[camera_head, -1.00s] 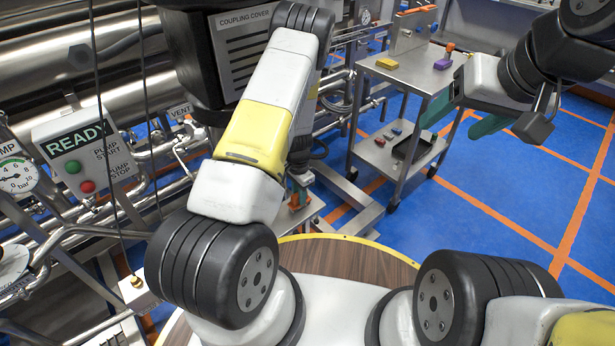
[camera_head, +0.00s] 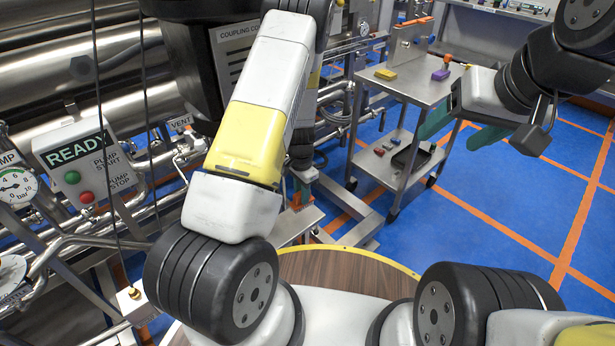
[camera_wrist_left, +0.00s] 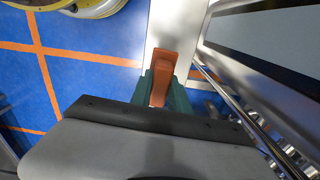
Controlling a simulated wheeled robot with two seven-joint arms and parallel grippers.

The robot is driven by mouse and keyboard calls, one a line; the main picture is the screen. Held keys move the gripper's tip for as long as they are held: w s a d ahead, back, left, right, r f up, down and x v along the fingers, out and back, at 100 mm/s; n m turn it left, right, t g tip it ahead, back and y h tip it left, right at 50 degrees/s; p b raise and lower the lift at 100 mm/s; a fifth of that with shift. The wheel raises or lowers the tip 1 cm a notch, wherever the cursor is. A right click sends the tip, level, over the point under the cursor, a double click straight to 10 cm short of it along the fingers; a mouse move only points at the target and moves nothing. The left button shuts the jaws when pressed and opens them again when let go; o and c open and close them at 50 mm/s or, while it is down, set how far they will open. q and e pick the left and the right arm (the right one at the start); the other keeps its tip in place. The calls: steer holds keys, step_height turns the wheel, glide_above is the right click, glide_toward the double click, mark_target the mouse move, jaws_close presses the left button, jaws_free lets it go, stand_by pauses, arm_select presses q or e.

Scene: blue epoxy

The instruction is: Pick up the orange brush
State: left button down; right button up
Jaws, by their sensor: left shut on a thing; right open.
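The orange brush (camera_wrist_left: 163,68) shows in the left wrist view as an orange handle between the green fingers of my left gripper (camera_wrist_left: 160,92). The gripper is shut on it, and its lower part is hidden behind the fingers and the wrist. In the head view my left forearm covers most of that gripper; a bit of green finger and orange shows beside the small steel step. My right gripper (camera_head: 462,130) is open and empty at the upper right, with its green fingers apart in front of the steel cart.
A steel cart (camera_head: 415,88) carries a yellow item (camera_head: 385,74) and a purple item (camera_head: 440,75) on top. Its lower shelf holds a dark tray (camera_head: 411,155) and small items. A control box (camera_head: 85,165) and pipes stand at left. Blue floor (camera_head: 500,190) is open at right.

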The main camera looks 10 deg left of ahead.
arm_select(q)
steer(key=s+d, duration=1.1)
steer(key=d, duration=0.3)
steer(key=shift+d, duration=0.15)
steer(key=shift+s, duration=0.1)
